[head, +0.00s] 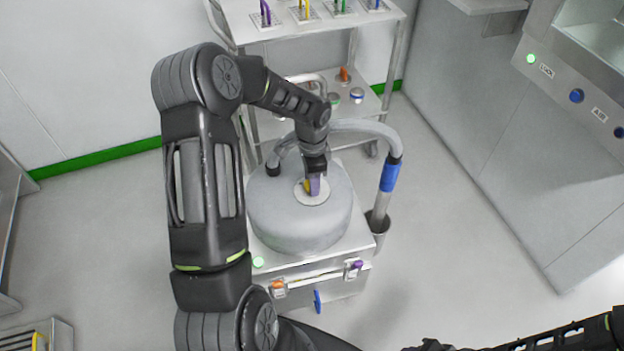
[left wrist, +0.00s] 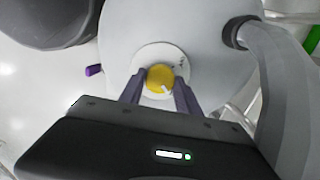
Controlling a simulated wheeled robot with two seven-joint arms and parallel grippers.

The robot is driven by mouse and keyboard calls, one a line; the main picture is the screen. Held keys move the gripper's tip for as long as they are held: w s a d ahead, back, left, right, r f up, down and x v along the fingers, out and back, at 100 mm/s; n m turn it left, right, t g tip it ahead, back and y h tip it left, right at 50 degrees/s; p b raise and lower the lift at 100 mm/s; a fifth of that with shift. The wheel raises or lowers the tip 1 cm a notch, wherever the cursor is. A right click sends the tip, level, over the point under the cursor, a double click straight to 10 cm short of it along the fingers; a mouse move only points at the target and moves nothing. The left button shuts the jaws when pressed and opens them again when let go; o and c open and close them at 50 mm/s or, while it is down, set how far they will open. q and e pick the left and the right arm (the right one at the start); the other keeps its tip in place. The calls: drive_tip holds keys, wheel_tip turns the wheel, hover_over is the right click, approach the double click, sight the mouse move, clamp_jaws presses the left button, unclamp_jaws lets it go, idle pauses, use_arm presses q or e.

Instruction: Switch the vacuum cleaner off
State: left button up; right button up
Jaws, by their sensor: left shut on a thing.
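The vacuum cleaner (head: 290,222) has a grey drum on a steel box base in the middle of the head view. A yellow knob (left wrist: 160,79) with a pale pointer mark sits on a round white plate (left wrist: 170,54) on top of the drum. My left gripper (left wrist: 161,85) is over the plate with its purple fingers on either side of the knob, shut on it. In the head view the gripper (head: 313,188) hides most of the knob. My right arm shows at the lower right edge of the head view, but I cannot make out its fingertips.
A grey hose (head: 358,127) with a blue cuff (head: 390,175) runs beside the drum. A green light (head: 258,262) glows on the base. A steel trolley (head: 290,30) with coloured items stands behind. A panel (head: 577,96) is at right. Floor is clear at left and right.

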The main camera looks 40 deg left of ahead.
use_arm(q)
clamp_jaws()
drive_tip(key=shift+n+b, duration=0.35)
drive_tip(key=shift+n, duration=0.15)
drive_tip(key=n+b, duration=0.1)
drive_tip(key=n, duration=0.1)
drive_tip(key=shift+f+n, duration=0.1)
drive_tip(key=shift+n, duration=0.3)
drive_tip(key=n+b, duration=0.2)
drive_tip(key=n, duration=0.2)
drive_tip(key=shift+n, duration=0.3)
drive_tip(key=n, duration=0.4)
drive_tip(key=shift+n, duration=0.3)
drive_tip(key=n, duration=0.5)
